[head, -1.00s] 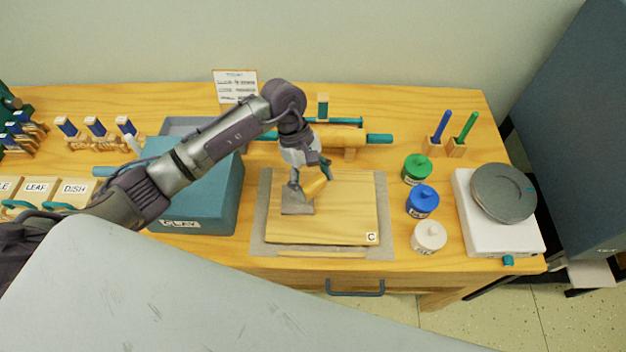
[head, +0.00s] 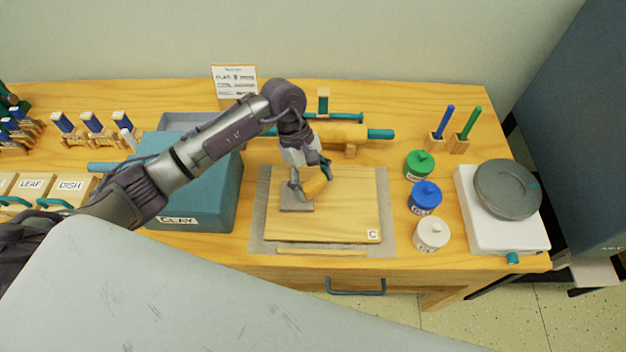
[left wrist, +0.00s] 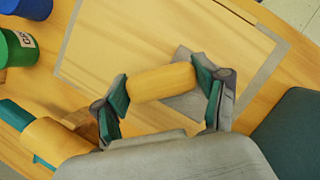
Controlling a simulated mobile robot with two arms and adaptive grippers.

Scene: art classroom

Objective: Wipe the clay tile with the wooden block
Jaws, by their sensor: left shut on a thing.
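The grey clay tile (head: 297,200) lies flat on a wooden board (head: 345,215) marked C. My left gripper (head: 312,183) is shut on the wooden block (head: 316,187), a pale yellow rounded piece, over the tile's right side. In the left wrist view, the fingers of the left gripper (left wrist: 163,83) hold the block (left wrist: 165,82) at its two ends. Part of the tile (left wrist: 188,104) shows behind the block in that view. I cannot tell whether block and tile touch. My right gripper is not in view.
The board rests on a grey mat (head: 258,225). A teal clay box (head: 205,200) stands left. Green (head: 418,166), blue (head: 424,198) and white (head: 432,234) jars stand right, before a white wheel base (head: 490,235). A rolling pin (head: 343,134) lies behind. The board's right part is clear.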

